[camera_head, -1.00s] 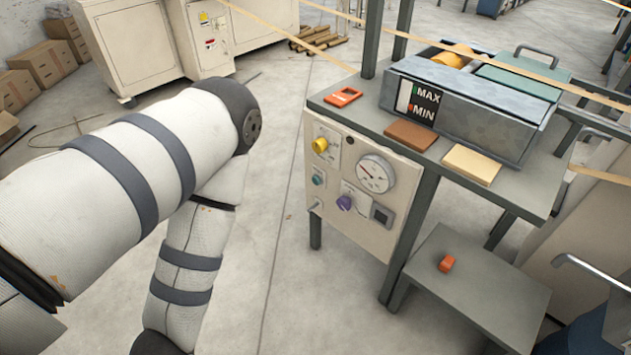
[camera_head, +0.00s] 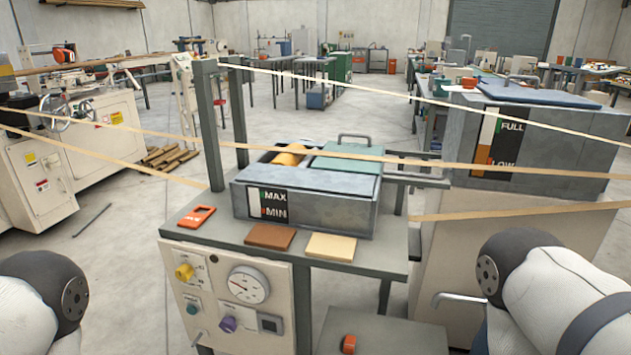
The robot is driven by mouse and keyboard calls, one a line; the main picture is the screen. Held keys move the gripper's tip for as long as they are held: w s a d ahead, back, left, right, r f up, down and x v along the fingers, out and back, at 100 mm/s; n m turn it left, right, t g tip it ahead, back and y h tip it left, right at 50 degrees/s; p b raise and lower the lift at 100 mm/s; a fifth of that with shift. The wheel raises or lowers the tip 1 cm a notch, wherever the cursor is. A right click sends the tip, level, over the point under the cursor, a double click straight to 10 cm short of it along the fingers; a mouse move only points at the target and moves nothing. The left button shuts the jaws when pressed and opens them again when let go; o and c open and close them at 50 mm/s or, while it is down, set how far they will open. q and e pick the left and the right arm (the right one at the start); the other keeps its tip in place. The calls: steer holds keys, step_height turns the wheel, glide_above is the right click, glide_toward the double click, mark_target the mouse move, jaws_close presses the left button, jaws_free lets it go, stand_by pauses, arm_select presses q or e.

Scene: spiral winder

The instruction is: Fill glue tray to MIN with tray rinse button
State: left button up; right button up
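The glue tray (camera_head: 320,205) is a grey metal box on the table, with a yellow roller (camera_head: 289,155) and a green lid (camera_head: 345,158) on top. Its front gauge (camera_head: 267,204) is marked MAX and MIN; the level is too small to read surely. The control panel (camera_head: 235,295) below carries a yellow knob (camera_head: 184,272), a round dial (camera_head: 248,285), a small teal button (camera_head: 193,307), a purple knob (camera_head: 228,324) and a dark square (camera_head: 270,323). I cannot read which control is the tray rinse. Parts of both my arms show at the lower corners; neither gripper is in view.
An orange tool (camera_head: 197,217), a brown block (camera_head: 269,236) and a tan block (camera_head: 331,246) lie on the table's front. A larger FULL/LOW tank (camera_head: 545,145) stands right. Paper strips (camera_head: 400,162) cross above the tray. Open floor (camera_head: 130,245) lies left.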

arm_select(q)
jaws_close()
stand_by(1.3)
